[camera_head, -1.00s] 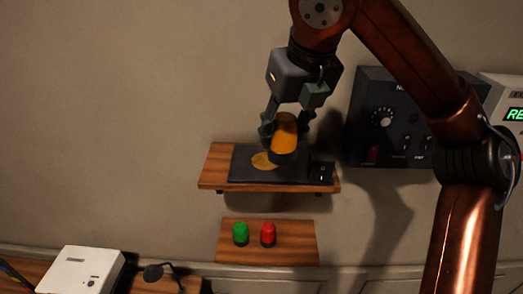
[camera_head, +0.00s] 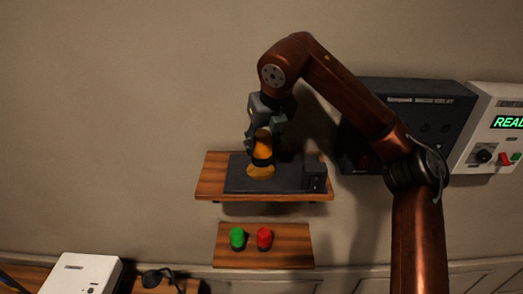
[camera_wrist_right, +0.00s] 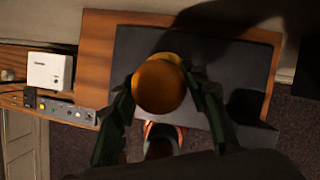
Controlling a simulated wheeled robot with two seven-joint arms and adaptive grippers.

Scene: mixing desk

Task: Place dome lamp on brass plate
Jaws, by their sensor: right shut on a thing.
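The dome lamp (camera_head: 263,148) is amber with a dark base. My right gripper (camera_head: 264,154) is shut on it, with a finger on either side. The brass plate (camera_head: 260,173) is a round gold disc on a dark panel (camera_head: 235,178) on the upper wooden shelf. The lamp is at the plate's back edge in the head view, partly covering it; I cannot tell whether they touch. In the right wrist view the amber dome (camera_wrist_right: 159,88) hides most of the gold disc (camera_wrist_right: 168,57). My left gripper is not in view.
A dark switch box (camera_head: 315,174) stands at the panel's right end. Green (camera_head: 237,239) and red (camera_head: 264,239) domes stand on the lower wooden shelf (camera_head: 292,248). A dark wall unit (camera_head: 432,125) is right of the shelf. A white box (camera_head: 82,274) lies lower left.

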